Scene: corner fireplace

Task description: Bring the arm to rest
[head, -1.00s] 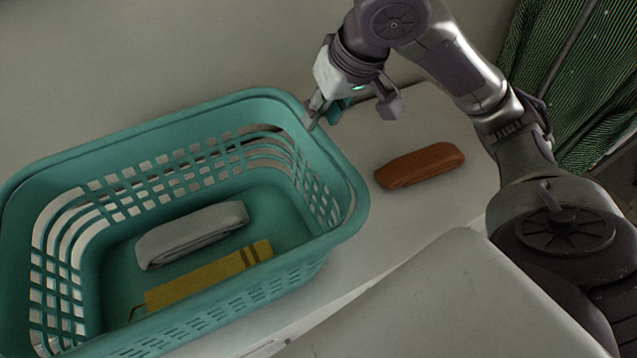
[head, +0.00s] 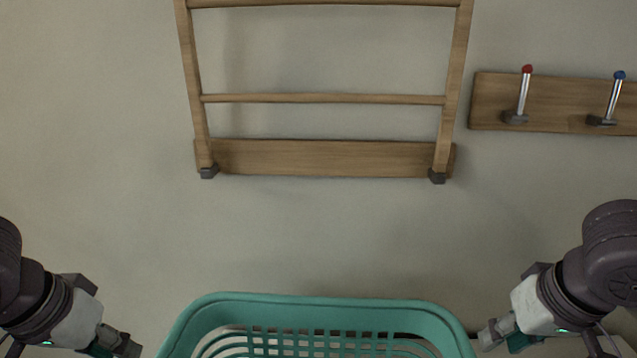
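My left gripper (head: 116,343) is low at the left edge of the head view, left of the green basket and apart from it in the picture. My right gripper (head: 492,335) is low on the right, close beside the basket's right rim; I cannot tell whether it touches. Both are seen from the side and partly cut off or overlapped, so whether their fingers are open is unclear. Nothing is visibly held in either.
The green laundry basket (head: 322,302) shows only its far rim and slotted wall at the bottom; its contents are out of view. A wooden rack (head: 325,157) and a hook board (head: 567,104) with a red-tipped and a blue-tipped hook are on the wall. The wall between is bare.

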